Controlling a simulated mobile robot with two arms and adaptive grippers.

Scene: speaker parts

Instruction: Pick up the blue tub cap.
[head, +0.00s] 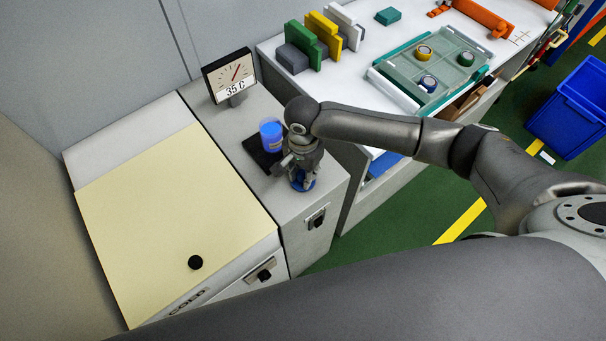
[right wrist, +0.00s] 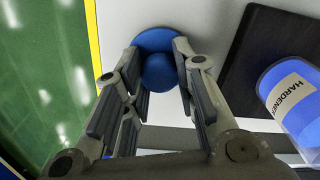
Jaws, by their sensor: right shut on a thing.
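The blue tub cap (right wrist: 155,38) is a round disc with a raised round knob. In the right wrist view it lies between my fingertips. My right gripper (right wrist: 158,66) is shut on the knob. In the head view my right gripper (head: 303,177) points down over the front of the grey cabinet top, and the cap's blue edge (head: 304,186) shows under it. I cannot tell whether the cap touches the surface. The blue tub (head: 271,136), labelled HARDENER in the right wrist view (right wrist: 296,100), stands beside the gripper. My left gripper is not in view.
The tub stands on a black pad (head: 254,152). A dial display reading 35 C (head: 230,77) is behind. A cream-lidded cabinet (head: 165,215) is at left. A white bench with a teal tray (head: 400,85) and coloured blocks is at back right. A blue bin (head: 575,110) stands at right.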

